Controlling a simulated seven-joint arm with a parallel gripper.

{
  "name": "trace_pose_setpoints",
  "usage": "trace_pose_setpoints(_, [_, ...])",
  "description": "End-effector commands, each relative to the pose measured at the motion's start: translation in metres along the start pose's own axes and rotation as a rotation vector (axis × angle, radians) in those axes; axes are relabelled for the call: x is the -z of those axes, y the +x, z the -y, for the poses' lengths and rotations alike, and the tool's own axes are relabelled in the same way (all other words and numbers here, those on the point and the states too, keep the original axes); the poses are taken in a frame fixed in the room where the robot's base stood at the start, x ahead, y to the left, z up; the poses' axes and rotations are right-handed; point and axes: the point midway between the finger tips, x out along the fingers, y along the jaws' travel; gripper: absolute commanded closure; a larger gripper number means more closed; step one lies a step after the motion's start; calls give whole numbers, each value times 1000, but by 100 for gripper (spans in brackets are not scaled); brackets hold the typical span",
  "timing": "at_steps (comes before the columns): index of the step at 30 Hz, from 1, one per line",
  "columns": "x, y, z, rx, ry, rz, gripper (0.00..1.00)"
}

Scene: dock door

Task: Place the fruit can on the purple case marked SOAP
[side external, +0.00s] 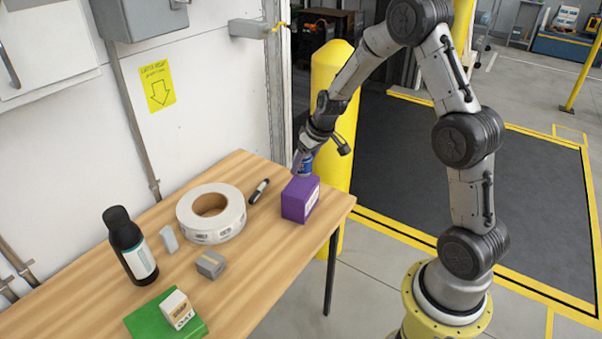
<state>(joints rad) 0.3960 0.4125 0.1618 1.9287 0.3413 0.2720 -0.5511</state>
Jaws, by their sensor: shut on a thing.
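The purple case (295,204) stands upright near the right end of the wooden table, with a pale label on its right face; the lettering is too small to read. My gripper (302,168) points down at the case and is shut on a small blue can (306,168), which I take to be the fruit can. The can is at the top of the case, at its back edge in this view. I cannot tell whether it touches the case's top or hangs just above it. The gripper's fingers partly hide the can.
Left of the case lie a marker (259,191) and a large white tape roll (211,213). Farther left are a grey block (211,264), a small grey object (169,239), a dark bottle (131,245) and a white box (177,309) on a green book (146,325). A yellow post (331,100) stands behind the table.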

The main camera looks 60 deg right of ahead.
Motion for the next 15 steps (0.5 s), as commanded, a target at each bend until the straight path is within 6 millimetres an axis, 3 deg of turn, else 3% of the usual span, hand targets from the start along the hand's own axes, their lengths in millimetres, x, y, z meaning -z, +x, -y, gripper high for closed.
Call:
trace_pose_setpoints(7, [6,19,-2,0,0,-1,100])
trace_pose_setpoints(15, [-4,45,-3,-1,1,-3,100])
